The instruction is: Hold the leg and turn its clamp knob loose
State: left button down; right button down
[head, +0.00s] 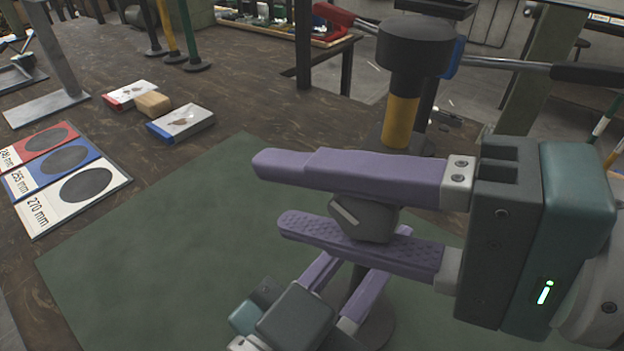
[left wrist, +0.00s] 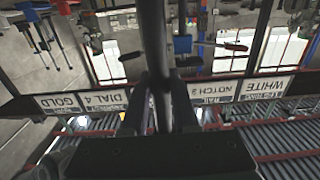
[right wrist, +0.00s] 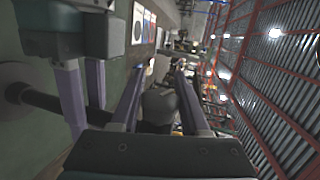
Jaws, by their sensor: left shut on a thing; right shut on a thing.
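The leg is a dark round post on a round foot (head: 378,325), standing on the green mat (head: 150,250). Its dark grey faceted clamp knob (head: 365,220), with a pale line on it, sits between the purple fingers of my right gripper (head: 275,192), which is shut on it. The knob also shows in the right wrist view (right wrist: 158,106). My left gripper (head: 362,265) comes from below and is shut on the post under the knob. The post (left wrist: 153,40) runs between its fingers in the left wrist view.
Size cards (head: 70,170) lie at the left, near small boxes (head: 181,122) and a wooden block (head: 153,103). The left part of the mat is clear.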

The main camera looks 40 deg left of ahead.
jog(key=shift+d+f+h, duration=0.1)
jog(key=shift+f+h, duration=0.15)
jog(key=shift+h, duration=0.65)
jog(key=shift+d+f+h, duration=0.1)
jog(key=shift+f+h, duration=0.1)
jog(key=shift+h, duration=0.7)
jog(key=shift+c, duration=1.9)
grip_release()
